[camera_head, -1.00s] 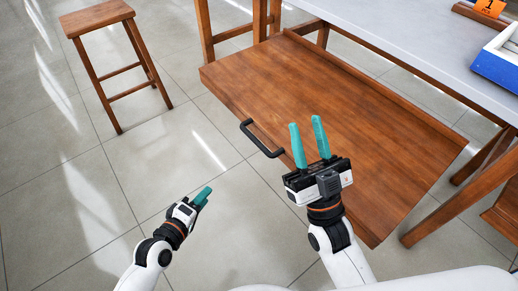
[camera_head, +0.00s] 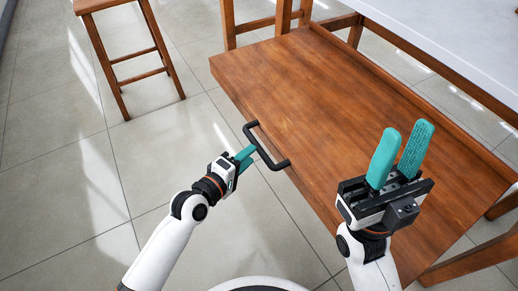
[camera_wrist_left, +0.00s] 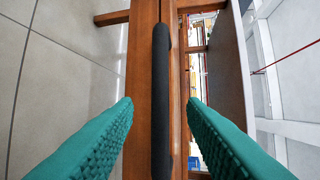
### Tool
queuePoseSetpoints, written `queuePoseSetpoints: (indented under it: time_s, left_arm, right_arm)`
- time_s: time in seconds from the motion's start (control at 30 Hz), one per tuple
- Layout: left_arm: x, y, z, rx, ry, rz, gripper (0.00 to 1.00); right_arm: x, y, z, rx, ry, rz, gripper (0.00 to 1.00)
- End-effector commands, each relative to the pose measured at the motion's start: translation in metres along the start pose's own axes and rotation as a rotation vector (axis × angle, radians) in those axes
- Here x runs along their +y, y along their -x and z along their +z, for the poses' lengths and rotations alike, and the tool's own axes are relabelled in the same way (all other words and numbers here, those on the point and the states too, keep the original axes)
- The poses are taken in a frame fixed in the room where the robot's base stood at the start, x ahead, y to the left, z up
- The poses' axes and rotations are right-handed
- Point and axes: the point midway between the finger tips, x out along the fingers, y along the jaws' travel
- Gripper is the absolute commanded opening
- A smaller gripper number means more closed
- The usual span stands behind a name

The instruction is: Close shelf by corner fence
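The brown wooden shelf (camera_head: 350,100) is pulled out from under the white-topped table in the head view. Its black bar handle (camera_head: 266,148) sits on the front edge facing left. My left gripper (camera_head: 246,156) is close to the handle in the head view. In the left wrist view the teal fingers (camera_wrist_left: 160,135) are apart, with the black handle (camera_wrist_left: 162,90) in line between them and untouched. My right gripper (camera_head: 400,155) is over the near part of the shelf, its teal fingers spread slightly apart with nothing between them.
The white table (camera_head: 450,40) stands on wooden legs at the upper right. A wooden stool (camera_head: 128,55) stands at the upper left. The tiled floor (camera_head: 60,200) left of the shelf is clear.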

Motion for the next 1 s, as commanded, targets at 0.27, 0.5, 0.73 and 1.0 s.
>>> queuePoseSetpoints:
  time_s: [0.27,0.5,0.73,1.0]
  left_arm:
    - [0.002,-0.045,0.001,-0.002,-0.001,-0.001,0.38]
    - [0.0,-0.055,0.001,-0.001,-0.001,0.0,0.38]
    - [0.0,-0.054,0.001,-0.001,-0.001,0.001,0.33]
    - [0.001,-0.054,0.001,-0.001,-0.001,0.001,0.0]
  right_arm:
    - [0.0,0.017,-0.004,0.002,0.0,0.0,0.32]
    - [0.0,0.019,-0.004,0.002,0.0,0.001,0.32]
    - [0.0,0.019,-0.004,0.002,0.0,0.001,0.32]
    - [0.0,0.019,-0.004,0.002,0.0,0.001,0.32]
